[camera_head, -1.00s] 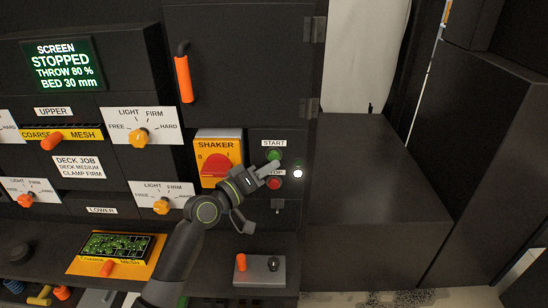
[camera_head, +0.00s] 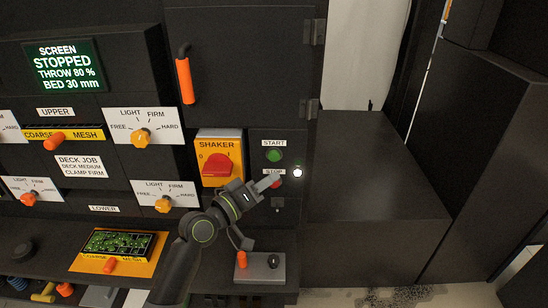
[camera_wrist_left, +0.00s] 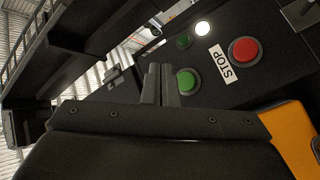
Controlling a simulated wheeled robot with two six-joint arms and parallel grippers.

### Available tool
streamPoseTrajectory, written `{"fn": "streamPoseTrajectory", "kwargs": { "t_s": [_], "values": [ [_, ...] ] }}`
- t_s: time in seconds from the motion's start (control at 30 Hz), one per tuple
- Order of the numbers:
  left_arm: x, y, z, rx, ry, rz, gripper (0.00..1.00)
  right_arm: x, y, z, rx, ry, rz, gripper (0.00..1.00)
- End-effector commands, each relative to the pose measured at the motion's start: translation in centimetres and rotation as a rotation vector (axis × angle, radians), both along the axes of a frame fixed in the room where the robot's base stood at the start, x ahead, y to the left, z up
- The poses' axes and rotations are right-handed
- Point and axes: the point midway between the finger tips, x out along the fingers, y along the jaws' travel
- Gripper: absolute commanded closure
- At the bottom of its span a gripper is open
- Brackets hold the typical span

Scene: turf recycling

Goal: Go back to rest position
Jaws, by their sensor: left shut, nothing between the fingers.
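My left gripper (camera_head: 268,183) is shut and empty in front of the small button panel, its tips by the STOP label (camera_head: 273,172). In the left wrist view its two fingers (camera_wrist_left: 160,84) lie together with nothing between them. The green START button (camera_head: 274,155) is uncovered above the tips. The red STOP button (camera_wrist_left: 244,50) shows clear in the left wrist view but is partly hidden behind the fingers in the head view. I cannot tell whether the tips touch the panel. My right gripper is in neither view.
The orange SHAKER switch (camera_head: 216,166) with its red knob is just left of the gripper. A ledge below holds a green mesh tray (camera_head: 118,243) and a small block (camera_head: 259,268). The screen (camera_head: 63,66) reads STOPPED. A dark box (camera_head: 370,170) stands right.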

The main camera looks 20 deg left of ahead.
Motion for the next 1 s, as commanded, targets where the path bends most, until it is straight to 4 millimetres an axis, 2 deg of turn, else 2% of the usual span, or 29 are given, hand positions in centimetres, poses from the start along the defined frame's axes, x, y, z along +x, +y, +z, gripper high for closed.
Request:
{"fn": "streamPoseTrajectory", "kwargs": {
  "t_s": [0.17,0.23,0.27,0.37,0.47,0.5,0.63,0.8,1.0],
  "values": [
    [-0.1,0.0,-0.1,0.005,0.002,0.0,1.0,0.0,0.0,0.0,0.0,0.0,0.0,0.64],
    [-0.7,0.0,-1.0,0.033,0.019,0.001,1.0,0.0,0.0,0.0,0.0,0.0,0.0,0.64],
    [-1.1,0.0,-1.6,0.057,0.03,0.001,1.0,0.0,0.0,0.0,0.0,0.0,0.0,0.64],
    [-3.7,0.3,-5.1,0.187,0.105,0.002,1.0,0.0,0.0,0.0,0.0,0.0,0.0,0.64],
    [-7.9,1.3,-9.9,0.381,0.231,0.005,1.0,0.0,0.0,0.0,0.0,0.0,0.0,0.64],
    [-10.0,2.0,-11.9,0.466,0.291,0.007,1.0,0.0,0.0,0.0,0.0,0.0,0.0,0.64],
    [-16.8,4.7,-16.8,0.705,0.491,0.016,1.0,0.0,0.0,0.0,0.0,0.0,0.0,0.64],
    [-24.2,8.0,-19.8,0.915,0.715,0.026,1.0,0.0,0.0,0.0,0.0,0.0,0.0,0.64],
    [-31.6,11.1,-20.9,1.074,0.937,0.041,1.0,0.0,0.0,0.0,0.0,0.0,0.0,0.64]
  ]
}}
